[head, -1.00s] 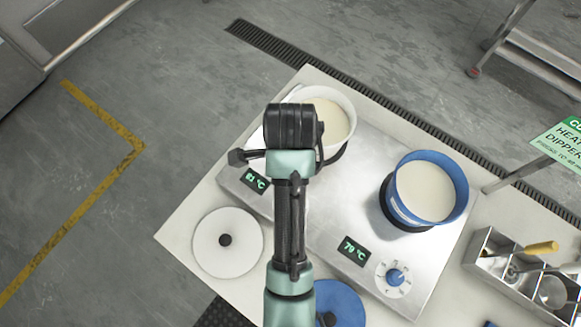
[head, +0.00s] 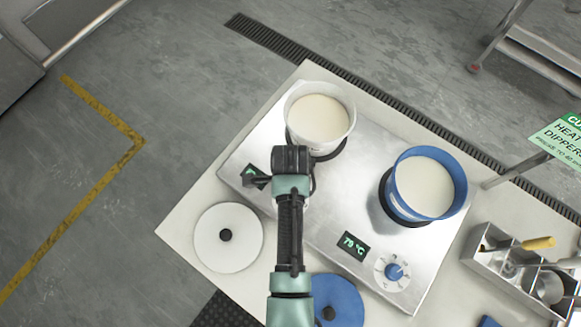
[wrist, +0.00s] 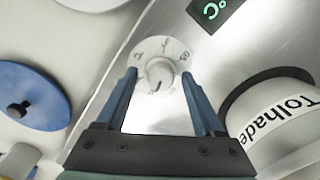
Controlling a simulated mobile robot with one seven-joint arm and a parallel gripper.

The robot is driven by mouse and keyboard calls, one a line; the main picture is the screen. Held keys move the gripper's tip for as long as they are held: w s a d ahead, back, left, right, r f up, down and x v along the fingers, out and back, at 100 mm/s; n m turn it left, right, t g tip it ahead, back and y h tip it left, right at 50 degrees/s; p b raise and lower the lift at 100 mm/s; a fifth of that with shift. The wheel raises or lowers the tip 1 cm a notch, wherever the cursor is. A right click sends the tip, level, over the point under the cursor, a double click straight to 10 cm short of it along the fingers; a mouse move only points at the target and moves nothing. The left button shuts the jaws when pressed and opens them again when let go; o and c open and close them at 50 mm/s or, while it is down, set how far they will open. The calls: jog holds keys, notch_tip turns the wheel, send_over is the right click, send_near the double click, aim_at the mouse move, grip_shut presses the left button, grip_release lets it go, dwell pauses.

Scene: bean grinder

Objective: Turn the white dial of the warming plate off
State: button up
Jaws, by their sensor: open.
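The white dial (wrist: 160,72) of the warming plate (head: 330,200) shows in the wrist view, with a pale knob on a round marked face. In the head view my arm hides it. My gripper (wrist: 159,76) is open, with its blue fingers on the left and right of the knob; I cannot tell whether they touch it. A second dial with a blue knob (head: 394,272) sits at the plate's lower right in the head view, beside a display (head: 355,246) that reads about 79 °C. A display (wrist: 214,10) is partly in view above the white dial.
A white pot (head: 291,108) and a blue pot (head: 396,192), both with pale contents, stand on the plate. A white lid (head: 215,252) and a blue lid (head: 345,296) lie on the table in front. A metal tray of tools (head: 478,246) is at the right.

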jog(key=shift+c, duration=0.2)
grip_shut()
